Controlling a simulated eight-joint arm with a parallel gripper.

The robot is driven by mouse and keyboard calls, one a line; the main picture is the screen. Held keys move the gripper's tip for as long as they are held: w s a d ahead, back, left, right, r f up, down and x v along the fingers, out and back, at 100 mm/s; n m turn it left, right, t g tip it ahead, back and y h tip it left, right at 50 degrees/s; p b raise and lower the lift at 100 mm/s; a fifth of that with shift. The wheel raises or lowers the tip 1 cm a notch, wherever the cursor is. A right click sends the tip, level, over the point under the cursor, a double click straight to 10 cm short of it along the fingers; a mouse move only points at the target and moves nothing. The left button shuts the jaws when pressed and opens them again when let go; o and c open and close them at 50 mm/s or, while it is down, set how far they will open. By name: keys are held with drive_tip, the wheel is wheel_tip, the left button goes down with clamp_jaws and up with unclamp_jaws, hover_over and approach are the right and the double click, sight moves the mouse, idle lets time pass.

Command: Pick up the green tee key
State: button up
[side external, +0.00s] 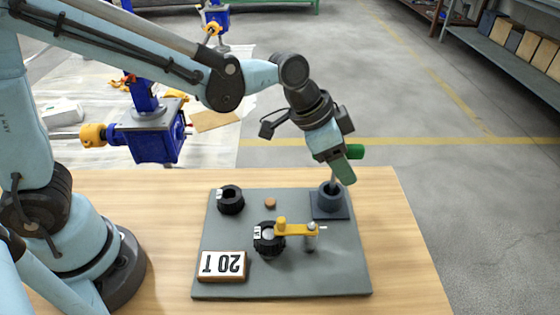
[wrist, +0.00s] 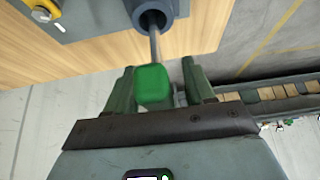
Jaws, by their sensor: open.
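The green tee key (side external: 355,151) stands in a dark blue-grey socket holder (side external: 330,198) at the back right of the grey board, its thin shaft going down into the holder. In the wrist view, the key's green handle (wrist: 153,86) lies between the two green fingers of my gripper (wrist: 158,68), with its shaft running into the holder's round mouth (wrist: 152,20). My gripper (side external: 341,168) is open around the handle in the side view. The fingers hide part of the key there, and I cannot tell whether either finger touches the handle.
A blue screw jack (side external: 155,140) stands behind at left. The table's right edge is close to the holder.

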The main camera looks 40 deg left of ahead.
drive_tip(key=shift+f, duration=0.1)
clamp_jaws()
idle(0.6)
